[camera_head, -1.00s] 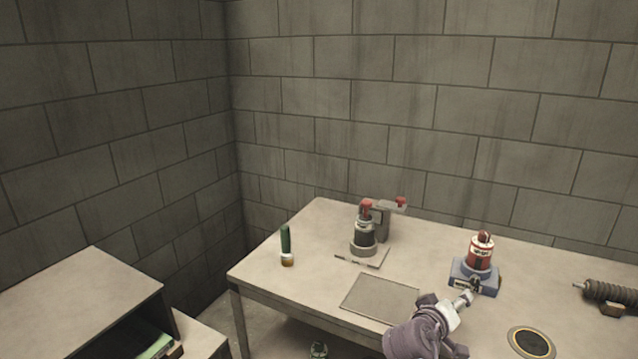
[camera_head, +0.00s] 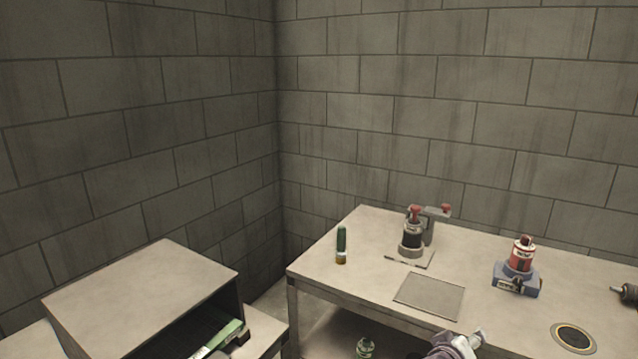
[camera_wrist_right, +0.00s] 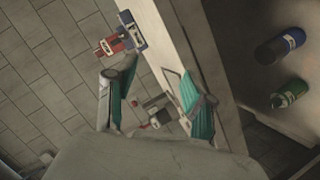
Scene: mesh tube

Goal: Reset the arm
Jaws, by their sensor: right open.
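My right gripper (camera_head: 476,338) shows at the bottom edge of the head view, in front of the table's front edge, apart from the things on the table. In the right wrist view its two teal-padded fingers (camera_wrist_right: 155,100) are spread apart with nothing held between them. Most of my right arm is cut off by the picture edge. My left gripper is in neither view.
The table (camera_head: 340,290) holds a green tube (camera_head: 341,245), a black-and-red device (camera_head: 412,240), a flat grey plate (camera_head: 430,296), a red can on a blue base (camera_head: 518,282) and a round ring (camera_head: 573,338). An open-fronted box (camera_head: 140,290) stands left. Bottles (camera_wrist_right: 289,93) lie below.

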